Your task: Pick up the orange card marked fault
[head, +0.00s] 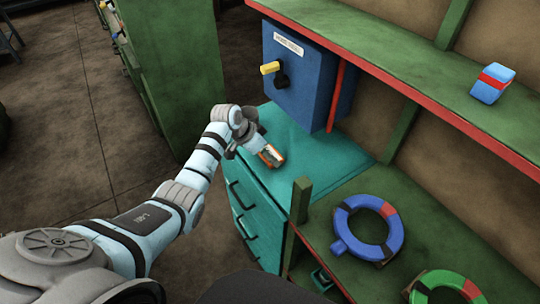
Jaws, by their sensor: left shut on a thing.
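The orange card (272,156) is at the tip of my left gripper (267,153), just above or at the teal cabinet top (310,150). My left gripper is shut on the card and hides part of it, and the marking on it is too small to read. I cannot tell whether the card still touches the cabinet top. My right gripper is not in view.
A blue box (300,75) with a yellow-handled knob (270,68) stands behind the gripper, under a green shelf (400,70). A blue ring (345,220) and a green ring (425,285) lie on the lower green shelf at right. A blue block (487,92) sits on the upper shelf.

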